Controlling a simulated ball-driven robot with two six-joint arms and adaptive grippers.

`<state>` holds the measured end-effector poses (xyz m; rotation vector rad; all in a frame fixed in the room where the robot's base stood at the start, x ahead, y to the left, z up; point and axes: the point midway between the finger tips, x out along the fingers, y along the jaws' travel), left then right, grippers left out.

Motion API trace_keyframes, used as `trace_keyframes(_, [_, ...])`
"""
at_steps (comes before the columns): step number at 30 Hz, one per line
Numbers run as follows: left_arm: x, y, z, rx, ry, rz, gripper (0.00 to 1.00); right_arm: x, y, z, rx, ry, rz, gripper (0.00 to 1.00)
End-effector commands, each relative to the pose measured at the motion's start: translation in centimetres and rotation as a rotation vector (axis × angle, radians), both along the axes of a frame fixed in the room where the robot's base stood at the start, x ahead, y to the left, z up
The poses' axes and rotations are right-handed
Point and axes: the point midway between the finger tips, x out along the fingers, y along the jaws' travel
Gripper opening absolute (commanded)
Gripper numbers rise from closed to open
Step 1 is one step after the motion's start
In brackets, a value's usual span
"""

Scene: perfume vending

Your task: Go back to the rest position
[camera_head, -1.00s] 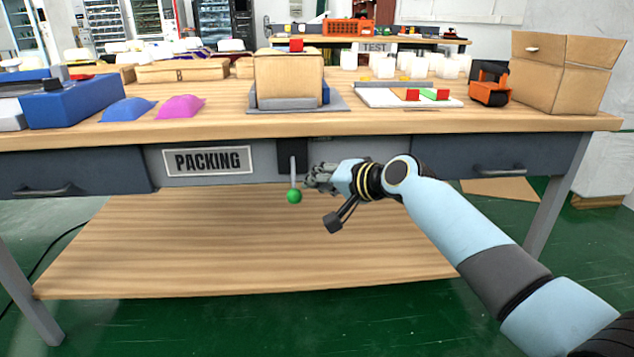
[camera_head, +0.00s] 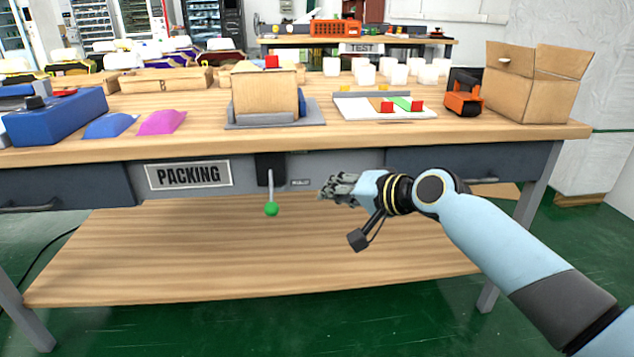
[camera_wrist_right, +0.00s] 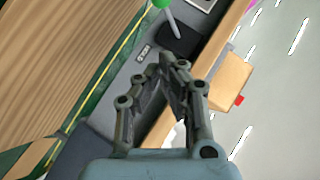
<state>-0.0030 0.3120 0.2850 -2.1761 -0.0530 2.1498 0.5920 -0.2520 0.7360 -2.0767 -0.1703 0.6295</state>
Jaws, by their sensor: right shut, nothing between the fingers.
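My right gripper (camera_head: 330,188) is in front of the packing table (camera_head: 430,143), below the tabletop edge and to the right of a lever with a green knob (camera_head: 271,209). Clear space shows between the gripper and the lever. In the right wrist view the gripper (camera_wrist_right: 172,72) has its fingertips close together with nothing between them, and the green knob (camera_wrist_right: 161,3) shows at the top edge, apart from the fingers. My left gripper is not in any view.
On the tabletop stand a cardboard box on a grey press (camera_head: 264,95), a blue device (camera_head: 58,116), blue and pink pouches, a tray with coloured blocks and an open carton (camera_head: 525,90). A wooden lower shelf (camera_head: 200,260) is bare. Green floor lies in front.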

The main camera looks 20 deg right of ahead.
Motion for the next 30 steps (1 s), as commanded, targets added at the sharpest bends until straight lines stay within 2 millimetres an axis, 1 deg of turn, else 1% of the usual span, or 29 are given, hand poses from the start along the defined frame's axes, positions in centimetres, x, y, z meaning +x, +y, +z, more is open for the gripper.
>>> trace_keyframes(1, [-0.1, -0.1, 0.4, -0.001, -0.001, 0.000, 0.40, -0.8, -0.3, 0.5, -0.003, -0.001, 0.001, 0.00])
trace_keyframes(4, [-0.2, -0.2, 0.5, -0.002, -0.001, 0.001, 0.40, -1.8, -0.7, 0.7, -0.003, -0.002, 0.000, 0.00])
trace_keyframes(6, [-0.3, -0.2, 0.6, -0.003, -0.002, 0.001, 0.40, -2.3, -0.9, 0.7, -0.002, -0.001, 0.001, 0.00])
trace_keyframes(11, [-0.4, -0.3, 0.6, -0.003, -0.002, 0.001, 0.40, -2.6, -0.9, 0.8, 0.000, -0.001, 0.000, 0.00])
trace_keyframes(14, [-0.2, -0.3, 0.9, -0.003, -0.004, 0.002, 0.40, -3.6, -0.7, -0.1, 0.008, 0.024, 0.000, 0.00])
trace_keyframes(15, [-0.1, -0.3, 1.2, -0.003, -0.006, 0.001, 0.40, -4.3, -0.5, -1.1, 0.015, 0.047, -0.002, 0.00])
trace_keyframes(17, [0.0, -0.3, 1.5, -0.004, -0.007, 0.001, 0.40, -5.7, -0.5, -3.7, 0.016, 0.104, -0.014, 0.00])
trace_keyframes(20, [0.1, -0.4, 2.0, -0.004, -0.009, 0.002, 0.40, -9.1, -1.3, -10.0, -0.018, 0.227, -0.045, 0.00])
trace_keyframes(21, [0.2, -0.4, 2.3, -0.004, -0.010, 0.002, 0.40, -10.9, -1.7, -12.8, -0.045, 0.279, -0.057, 0.00])
trace_keyframes(23, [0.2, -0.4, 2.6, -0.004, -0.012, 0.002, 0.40, -13.9, -2.3, -17.0, -0.097, 0.357, -0.067, 0.00])
trace_keyframes(24, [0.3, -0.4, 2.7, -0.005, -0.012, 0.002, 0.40, -16.1, -2.7, -19.6, -0.135, 0.405, -0.069, 0.00])
trace_keyframes(26, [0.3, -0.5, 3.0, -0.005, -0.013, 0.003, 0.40, -19.6, -3.2, -23.2, -0.195, 0.477, -0.065, 0.00])
trace_keyframes(27, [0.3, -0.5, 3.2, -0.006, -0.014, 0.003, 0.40, -22.2, -3.5, -25.5, -0.239, 0.523, -0.056, 0.00])
trace_keyframes(29, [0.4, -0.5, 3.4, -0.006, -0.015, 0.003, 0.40, -26.2, -3.9, -28.6, -0.303, 0.591, -0.036, 0.00])
trace_keyframes(30, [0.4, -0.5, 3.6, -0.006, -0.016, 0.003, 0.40, -29.1, -4.1, -30.5, -0.348, 0.635, -0.016, 0.00])
